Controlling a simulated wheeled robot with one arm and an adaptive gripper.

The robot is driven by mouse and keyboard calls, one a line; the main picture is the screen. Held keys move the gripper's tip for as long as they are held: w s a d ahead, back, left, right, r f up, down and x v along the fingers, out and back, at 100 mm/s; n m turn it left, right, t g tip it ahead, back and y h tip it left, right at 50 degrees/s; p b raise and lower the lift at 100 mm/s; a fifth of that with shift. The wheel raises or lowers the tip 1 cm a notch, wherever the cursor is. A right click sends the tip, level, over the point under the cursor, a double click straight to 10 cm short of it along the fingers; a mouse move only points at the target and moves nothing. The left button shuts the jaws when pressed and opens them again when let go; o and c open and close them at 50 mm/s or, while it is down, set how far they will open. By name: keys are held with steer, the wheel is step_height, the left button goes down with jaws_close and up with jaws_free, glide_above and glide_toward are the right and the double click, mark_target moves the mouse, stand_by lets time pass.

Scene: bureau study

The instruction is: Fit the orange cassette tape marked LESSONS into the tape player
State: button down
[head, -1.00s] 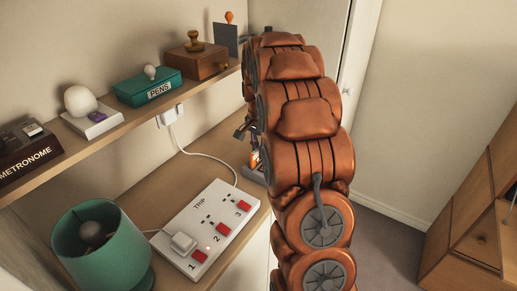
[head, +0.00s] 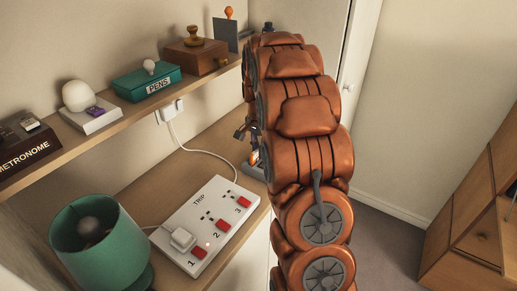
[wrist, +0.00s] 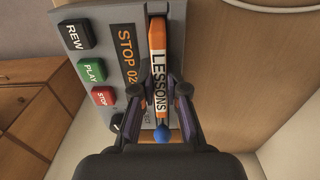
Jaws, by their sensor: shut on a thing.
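The orange cassette tape marked LESSONS (wrist: 158,75) stands upright between my fingers in the wrist view, its white label facing the camera. My gripper (wrist: 161,92) is shut on it. The cassette overlaps the right part of the grey tape player (wrist: 78,12); I cannot tell how deep it sits in any slot. The player shows REW, PLAY and STOP buttons and a dark display reading STOP 02, partly covered. A blue knob (wrist: 162,133) shows at the cassette's near end. In the head view my arm hides most of the gripper and player.
A white power strip marked TRIP (head: 208,225) and a green lamp (head: 98,245) stand on the desk, left of my arm. The shelf (head: 110,128) above holds a metronome box, a green PENS box (head: 146,83) and a brown box (head: 195,57). A wooden cabinet (head: 470,215) stands right.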

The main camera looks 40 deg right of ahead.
steer(key=c, duration=0.9)
jaws_free()
steer(key=shift+r+p, duration=0.35)
steer(key=shift+r, duration=3.1)
